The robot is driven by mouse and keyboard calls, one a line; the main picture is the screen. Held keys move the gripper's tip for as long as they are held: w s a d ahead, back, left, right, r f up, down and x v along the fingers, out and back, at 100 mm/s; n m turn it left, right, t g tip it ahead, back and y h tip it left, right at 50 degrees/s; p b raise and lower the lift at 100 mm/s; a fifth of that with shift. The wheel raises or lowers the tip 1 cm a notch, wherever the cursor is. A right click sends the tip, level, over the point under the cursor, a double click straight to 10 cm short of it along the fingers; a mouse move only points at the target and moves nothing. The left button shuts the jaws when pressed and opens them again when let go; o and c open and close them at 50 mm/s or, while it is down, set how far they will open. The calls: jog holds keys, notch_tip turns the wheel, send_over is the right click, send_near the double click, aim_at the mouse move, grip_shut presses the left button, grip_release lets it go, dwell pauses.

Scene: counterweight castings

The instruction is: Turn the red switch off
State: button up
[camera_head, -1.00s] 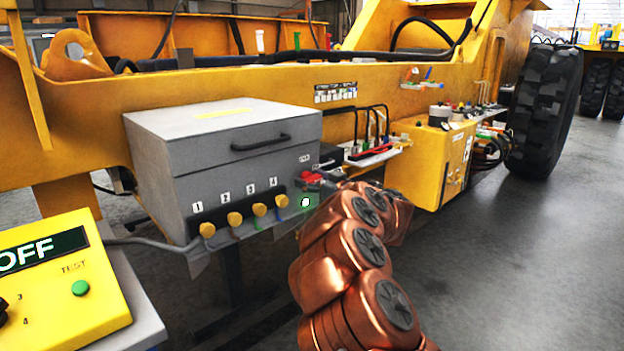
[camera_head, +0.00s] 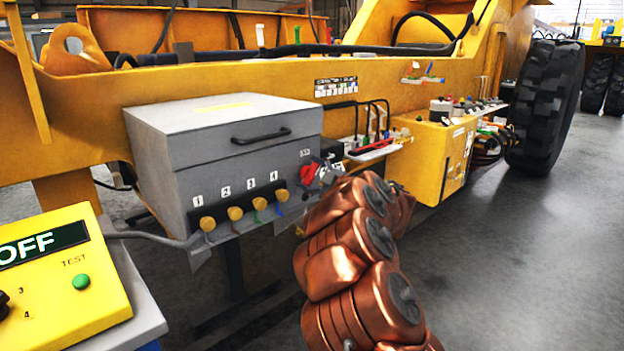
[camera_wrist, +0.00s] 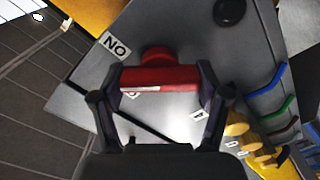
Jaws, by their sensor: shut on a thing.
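The red switch (camera_head: 309,173) is on the right end of the grey box (camera_head: 185,163), below a small label, and my gripper (camera_head: 328,175) partly hides it. In the wrist view the red handle (camera_wrist: 158,79) lies crosswise between the two dark fingers, and my gripper (camera_wrist: 158,92) is shut on it. A round red base shows behind the handle. A white label (camera_wrist: 115,44) by the switch appears upside down and seems to read ON. My copper arm covers the area below and right of the switch.
Several yellow knobs (camera_head: 236,213) with numbered labels line the box's lower front. A yellow panel (camera_head: 100,297) with an OFF display and a green button stands at the near left. A yellow unit (camera_head: 428,160) with hoses is right of my gripper. Open floor (camera_head: 540,250) lies to the right.

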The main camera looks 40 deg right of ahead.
jog(key=n+b, duration=0.1)
jog(key=n, duration=0.1)
jog(key=n+b, duration=0.1)
jog(key=n, duration=0.1)
jog(key=shift+f+b, duration=0.3)
jog(key=shift+b, duration=0.1)
jog(key=shift+n+b, duration=1.05)
jog(key=shift+n, duration=1.05)
jog(key=o, duration=1.2)
jog(key=shift+r, duration=0.15)
jog(key=shift+c, duration=0.2)
jog(key=shift+s, duration=0.15)
jog(key=s, duration=1.1)
jog(key=shift+s+a, duration=0.2)
jog(key=shift+s, duration=0.15)
